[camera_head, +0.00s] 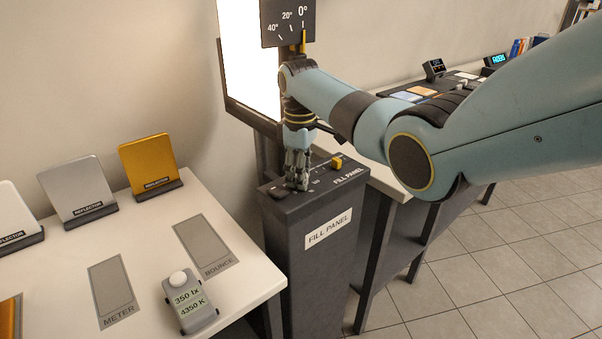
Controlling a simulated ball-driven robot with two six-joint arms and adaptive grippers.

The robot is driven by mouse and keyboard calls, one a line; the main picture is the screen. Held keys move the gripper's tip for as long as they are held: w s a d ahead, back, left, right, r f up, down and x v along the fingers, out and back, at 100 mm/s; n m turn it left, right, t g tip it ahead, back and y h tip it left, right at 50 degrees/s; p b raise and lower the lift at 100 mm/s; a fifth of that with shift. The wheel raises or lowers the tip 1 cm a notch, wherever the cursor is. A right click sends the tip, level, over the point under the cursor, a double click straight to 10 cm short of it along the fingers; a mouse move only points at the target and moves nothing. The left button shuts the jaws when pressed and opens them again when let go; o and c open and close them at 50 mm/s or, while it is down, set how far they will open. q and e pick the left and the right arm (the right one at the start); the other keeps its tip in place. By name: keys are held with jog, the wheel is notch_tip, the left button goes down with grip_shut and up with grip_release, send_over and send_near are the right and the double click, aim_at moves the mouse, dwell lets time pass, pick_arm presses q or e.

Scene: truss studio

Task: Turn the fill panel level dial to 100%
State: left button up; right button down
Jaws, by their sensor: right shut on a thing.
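The fill panel (327,264) is a dark grey pedestal with a white FILL PANEL label on its front. My right gripper (297,184) points down at its top and is shut on the level dial, which the fingers mostly hide. The dial's setting cannot be read. A small yellow control (337,163) sits on the same top, to the right of my gripper. My left gripper is not in view.
A lit white panel (250,55) with an angle scale (287,22) stands behind the pedestal. A white table (150,235) at left holds reflectors (149,163) and a light meter (189,304). A control desk (440,85) stands behind my right arm. Tiled floor at right is clear.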

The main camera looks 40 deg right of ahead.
jog(key=shift+r+m+p, duration=0.15)
jog(key=shift+m+p, duration=1.1)
jog(key=shift+m, duration=0.25)
jog(key=shift+m+p, duration=0.6)
jog(key=shift+m, duration=0.5)
jog(key=shift+m+p, duration=0.35)
jog(key=shift+m, duration=0.75)
jog(key=c, duration=0.9)
grip_release()
jog(key=shift+c, duration=0.2)
